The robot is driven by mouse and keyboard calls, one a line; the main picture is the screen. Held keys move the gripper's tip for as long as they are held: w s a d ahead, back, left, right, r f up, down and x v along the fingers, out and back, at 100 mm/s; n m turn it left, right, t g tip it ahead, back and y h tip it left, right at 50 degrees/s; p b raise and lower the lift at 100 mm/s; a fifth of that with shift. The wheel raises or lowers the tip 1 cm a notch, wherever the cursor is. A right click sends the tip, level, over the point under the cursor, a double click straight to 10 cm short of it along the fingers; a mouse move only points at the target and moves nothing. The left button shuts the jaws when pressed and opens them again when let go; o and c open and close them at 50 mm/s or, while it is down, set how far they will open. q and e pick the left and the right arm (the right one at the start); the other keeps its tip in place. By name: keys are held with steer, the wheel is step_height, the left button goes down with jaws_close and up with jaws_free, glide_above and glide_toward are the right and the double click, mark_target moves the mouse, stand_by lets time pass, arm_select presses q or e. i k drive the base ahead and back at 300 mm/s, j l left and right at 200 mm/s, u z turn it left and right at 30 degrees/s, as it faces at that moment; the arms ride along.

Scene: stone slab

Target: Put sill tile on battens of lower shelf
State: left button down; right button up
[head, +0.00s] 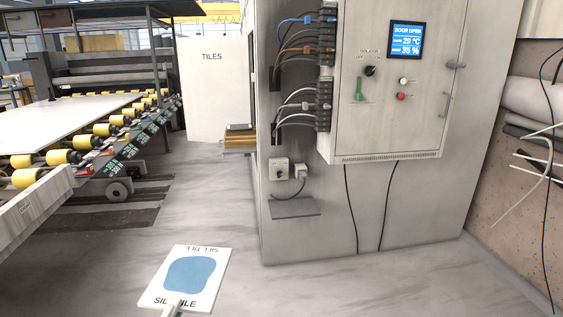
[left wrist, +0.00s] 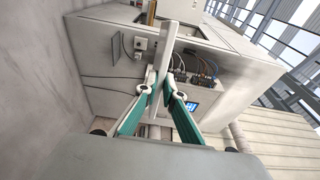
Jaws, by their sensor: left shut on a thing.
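The sill tile (head: 206,290) is a flat white tile with a blue patch and "SILL TILE" printed at both ends. It is held up at the lower middle of the head view, its face toward the camera. My left gripper (head: 173,309) is shut on its near edge; only the fingertips show there. In the left wrist view the tile (left wrist: 166,38) shows edge-on as a pale strip between the fingers of my left gripper (left wrist: 162,82). My right gripper is in neither view. I cannot make out the battens or a lower shelf for certain.
A grey cabinet (head: 300,235) with cables and a "DOOR OPEN" display (head: 406,41) stands right of centre. A small grey ledge (head: 294,208) juts from it. Yellow-brown slats (head: 239,133) show behind its left edge. A roller conveyor (head: 90,135) stands left. The floor between is clear.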

mark_target(240, 138)
steer(key=i+j+z, duration=0.75)
steer(key=j, duration=0.2)
steer(key=i+j+z, duration=0.1)
steer(key=j, duration=0.25)
steer(key=i+j, duration=0.2)
steer(key=j, duration=0.15)
steer(key=i+j, duration=0.45)
steer(key=j, duration=0.3)
steer(key=i+j, duration=0.2)
steer(key=j, duration=0.15)
steer(key=i+z, duration=0.05)
